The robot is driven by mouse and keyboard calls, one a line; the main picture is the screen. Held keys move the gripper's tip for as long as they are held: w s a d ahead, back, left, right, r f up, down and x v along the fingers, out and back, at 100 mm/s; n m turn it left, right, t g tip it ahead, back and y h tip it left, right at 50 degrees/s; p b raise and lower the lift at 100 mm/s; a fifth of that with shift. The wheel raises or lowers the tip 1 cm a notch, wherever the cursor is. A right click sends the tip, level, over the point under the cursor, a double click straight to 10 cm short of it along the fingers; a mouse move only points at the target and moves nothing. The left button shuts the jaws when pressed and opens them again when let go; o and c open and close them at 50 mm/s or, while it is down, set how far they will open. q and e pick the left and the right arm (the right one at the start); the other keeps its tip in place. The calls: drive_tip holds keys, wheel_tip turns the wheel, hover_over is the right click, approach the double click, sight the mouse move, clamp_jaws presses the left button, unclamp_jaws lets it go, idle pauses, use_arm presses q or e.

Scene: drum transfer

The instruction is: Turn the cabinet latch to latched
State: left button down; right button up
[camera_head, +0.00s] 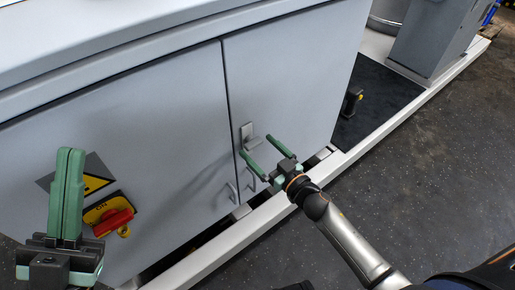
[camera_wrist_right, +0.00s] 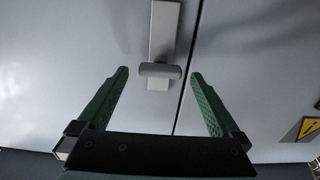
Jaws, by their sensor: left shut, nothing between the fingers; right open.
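The cabinet latch (camera_head: 248,132) is a pale grey plate with a short knob on the right cabinet door, just right of the door seam. In the right wrist view the plate is upright, and its knob (camera_wrist_right: 160,70) lies crosswise at the plate's lower end. My right gripper (camera_head: 257,146) is open in front of the latch. In its wrist view the two green fingertips (camera_wrist_right: 160,74) stand one on each side of the knob, with gaps on both sides; I cannot tell the depth between them. My left gripper (camera_head: 69,152) is shut and empty at the far left, pointing up.
A red rotary switch (camera_head: 113,222) on a yellow plate and a warning sign (camera_head: 94,181) are on the left door. Small door handles (camera_head: 232,193) sit low near the seam. A white base rail (camera_head: 215,255) runs along the cabinet's foot. The dark floor at right is mostly clear.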

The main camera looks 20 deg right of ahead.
drive_tip(key=shift+w+a, duration=0.25)
drive_tip(key=shift+w, duration=0.4)
drive_tip(key=shift+c, duration=0.2)
drive_tip(key=c, duration=1.3)
drive_tip(key=shift+c, duration=0.2)
